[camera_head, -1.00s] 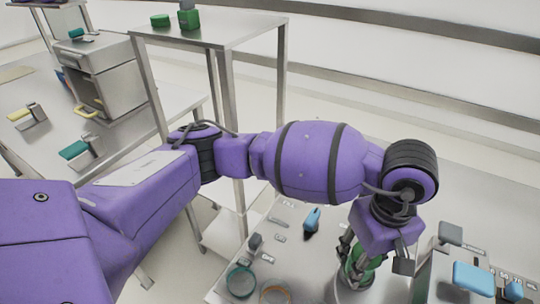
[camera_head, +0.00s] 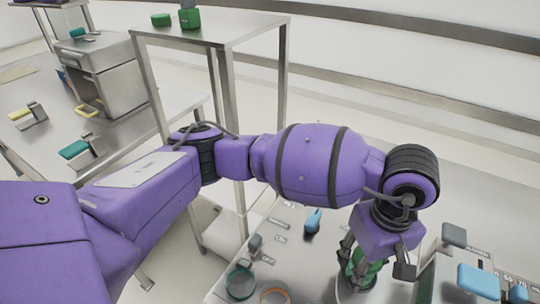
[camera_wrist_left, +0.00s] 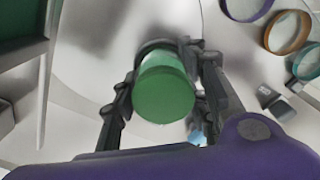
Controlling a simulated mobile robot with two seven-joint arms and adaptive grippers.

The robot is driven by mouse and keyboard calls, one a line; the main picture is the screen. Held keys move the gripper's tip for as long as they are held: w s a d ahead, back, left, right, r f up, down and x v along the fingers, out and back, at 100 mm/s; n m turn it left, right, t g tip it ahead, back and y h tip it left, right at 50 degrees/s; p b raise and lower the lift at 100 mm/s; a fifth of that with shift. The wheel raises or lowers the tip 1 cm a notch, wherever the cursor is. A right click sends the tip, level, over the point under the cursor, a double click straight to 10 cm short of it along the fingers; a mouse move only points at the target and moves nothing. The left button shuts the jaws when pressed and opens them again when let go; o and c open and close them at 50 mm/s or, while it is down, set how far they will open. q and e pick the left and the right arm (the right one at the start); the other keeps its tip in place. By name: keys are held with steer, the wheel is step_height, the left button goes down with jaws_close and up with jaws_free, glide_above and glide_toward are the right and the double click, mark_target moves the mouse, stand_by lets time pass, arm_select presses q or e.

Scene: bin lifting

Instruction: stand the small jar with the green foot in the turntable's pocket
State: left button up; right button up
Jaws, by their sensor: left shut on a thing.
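The small jar (camera_wrist_left: 164,92) is in my left gripper (camera_wrist_left: 168,66), between its dark fingers. Its green end faces the wrist camera, and a paler translucent green body shows behind it. In the head view the jar (camera_head: 362,271) shows green between the fingers of my left gripper (camera_head: 360,260), partly covered by them. A large pale round surface (camera_wrist_left: 92,42), which looks like the turntable, lies beyond the jar in the wrist view. Its pocket cannot be made out, and I cannot tell whether the jar touches the surface. My right gripper is not in view.
A teal ring (camera_head: 230,290) and an orange ring (camera_head: 264,296) lie on the bench left of the gripper. A blue-handled thing (camera_head: 313,220) stands behind them. A device with a blue pad (camera_head: 478,281) is close on the right. A tall metal stand (camera_head: 225,32) rises behind my arm.

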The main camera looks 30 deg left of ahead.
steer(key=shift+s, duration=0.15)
arm_select(q)
steer(key=shift+r, duration=0.1)
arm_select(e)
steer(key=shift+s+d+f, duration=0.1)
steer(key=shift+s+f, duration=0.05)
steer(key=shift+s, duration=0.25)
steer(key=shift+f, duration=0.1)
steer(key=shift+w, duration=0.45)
arm_select(q)
steer(key=o, duration=1.8)
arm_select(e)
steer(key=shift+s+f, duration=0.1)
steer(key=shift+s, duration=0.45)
